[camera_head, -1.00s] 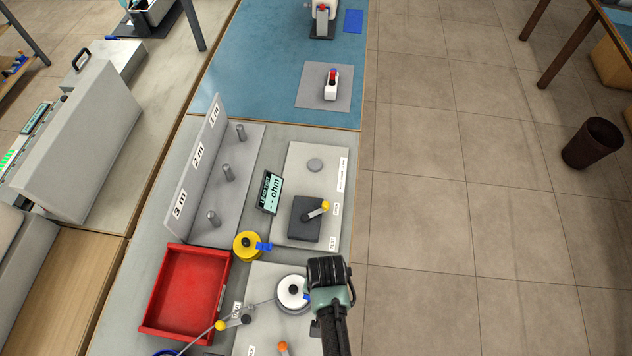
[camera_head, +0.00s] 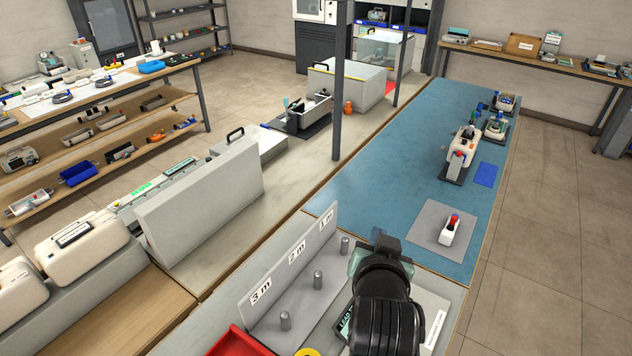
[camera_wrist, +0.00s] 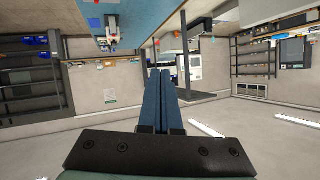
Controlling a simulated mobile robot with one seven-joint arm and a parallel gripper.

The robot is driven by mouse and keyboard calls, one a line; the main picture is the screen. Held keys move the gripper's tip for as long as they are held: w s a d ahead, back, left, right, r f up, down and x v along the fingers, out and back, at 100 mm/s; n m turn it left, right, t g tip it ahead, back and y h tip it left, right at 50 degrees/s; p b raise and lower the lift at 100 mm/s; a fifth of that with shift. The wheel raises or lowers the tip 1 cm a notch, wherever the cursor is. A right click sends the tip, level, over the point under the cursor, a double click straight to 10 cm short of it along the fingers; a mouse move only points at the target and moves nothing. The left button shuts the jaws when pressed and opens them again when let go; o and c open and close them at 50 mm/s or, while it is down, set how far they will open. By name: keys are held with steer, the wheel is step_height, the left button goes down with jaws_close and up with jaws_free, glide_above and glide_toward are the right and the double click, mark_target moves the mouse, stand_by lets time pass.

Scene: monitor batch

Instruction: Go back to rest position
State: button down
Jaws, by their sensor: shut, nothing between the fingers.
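My gripper shows in the wrist view (camera_wrist: 158,98). Its two blue fingers are pressed together with nothing between them. The wrist view looks out across the room, upside down, and no thing is near the fingertips. In the head view my arm rises at the lower right, over the grey bench, and hides part of the lead test panel. The fingers cannot be made out in the head view.
A grey peg rack (camera_head: 285,285) marked 1 m, 2 m and 3 m stands left of my arm. A red bin (camera_head: 238,343) is at the bottom edge. A white device with a red top (camera_head: 450,229) sits on a grey pad on the blue mat (camera_head: 370,185). Open floor lies to the right.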

steer(key=a+r+n+t+b, duration=0.1)
steer(key=a+r+t+b, duration=0.2)
steer(key=r, duration=1)
steer(key=s+a+r+n+t+y, duration=0.1)
steer(key=s+a+r+t, duration=0.1)
steer(key=s+r, duration=0.3)
steer(key=s+a+r+n+t+b, duration=0.1)
steer(key=s+a+r+t, duration=0.2)
steer(key=r, duration=0.9)
steer(key=s+a+r+n+t+y+b, duration=0.1)
steer(key=s+a+r+t, duration=0.1)
steer(key=s+r+t, duration=0.4)
step_height(320, 180, up, 3)
steer(key=shift+s+a+f+y, duration=0.15)
steer(key=shift+s+a+y, duration=0.15)
steer(key=shift+s, duration=0.75)
